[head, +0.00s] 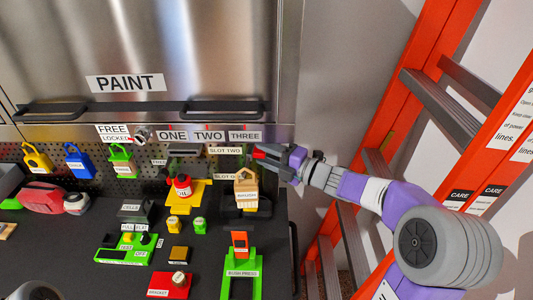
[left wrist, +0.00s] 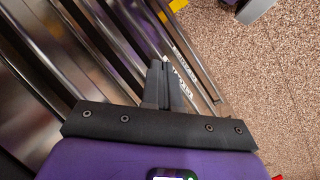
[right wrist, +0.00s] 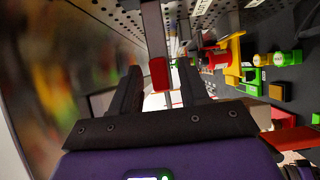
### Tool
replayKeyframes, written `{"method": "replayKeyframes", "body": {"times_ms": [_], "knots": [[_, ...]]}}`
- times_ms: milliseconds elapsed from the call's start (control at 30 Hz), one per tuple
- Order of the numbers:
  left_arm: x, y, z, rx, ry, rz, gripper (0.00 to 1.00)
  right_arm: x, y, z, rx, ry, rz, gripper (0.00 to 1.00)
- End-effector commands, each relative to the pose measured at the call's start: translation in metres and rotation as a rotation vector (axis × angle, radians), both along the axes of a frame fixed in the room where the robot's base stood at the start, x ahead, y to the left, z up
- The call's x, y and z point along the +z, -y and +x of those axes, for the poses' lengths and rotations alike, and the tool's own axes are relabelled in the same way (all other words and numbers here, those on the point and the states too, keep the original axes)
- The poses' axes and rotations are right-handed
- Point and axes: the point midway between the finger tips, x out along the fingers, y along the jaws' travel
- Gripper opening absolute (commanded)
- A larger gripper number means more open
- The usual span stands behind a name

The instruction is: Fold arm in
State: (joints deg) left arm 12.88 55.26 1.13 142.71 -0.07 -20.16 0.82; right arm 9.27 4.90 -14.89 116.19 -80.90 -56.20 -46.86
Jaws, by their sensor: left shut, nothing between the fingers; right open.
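The folding arm, a grey bar with a red end (right wrist: 158,73), shows in the right wrist view between my right fingers. In the head view its red tip (head: 260,154) shows just left of my right gripper (head: 284,160), beside the chest's right edge. My right gripper is open; its two dark fingers (right wrist: 160,85) are spread either side of the red end, and I cannot tell if they touch it. My left gripper (left wrist: 162,68) is shut and empty in the left wrist view, in front of steel drawer fronts. It does not show in the head view.
An orange ladder (head: 345,215) stands close on the right, behind my right arm. The dark worktop (head: 65,250) holds several coloured items, including a wooden padlock-shaped block (head: 246,190) near my right gripper. A PAINT-labelled steel door (head: 200,50) is behind. Speckled floor (left wrist: 275,80) shows below left.

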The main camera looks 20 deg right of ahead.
Motion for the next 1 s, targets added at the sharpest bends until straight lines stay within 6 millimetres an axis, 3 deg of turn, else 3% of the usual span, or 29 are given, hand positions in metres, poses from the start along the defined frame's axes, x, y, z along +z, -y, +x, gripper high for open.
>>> {"method": "replayKeyframes", "body": {"times_ms": [233, 533, 833, 1000], "knots": [[0.000, 0.000, 0.000, 0.000, 0.000, 0.000, 0.00, 0.000, -0.001, 0.001, 0.000, 0.000, 0.000, 0.45], [0.000, 0.000, 0.000, 0.000, 0.000, 0.000, 0.00, 0.000, 0.000, 0.001, -0.001, 0.000, 0.000, 0.00], [-0.002, 0.000, 0.000, 0.000, 0.000, 0.000, 0.00, 0.000, -0.001, 0.001, -0.005, 0.001, 0.000, 0.00], [-0.020, 0.000, 0.000, 0.000, 0.000, 0.000, 0.00, -0.002, -0.006, 0.002, -0.059, 0.011, -0.001, 0.00]]}}
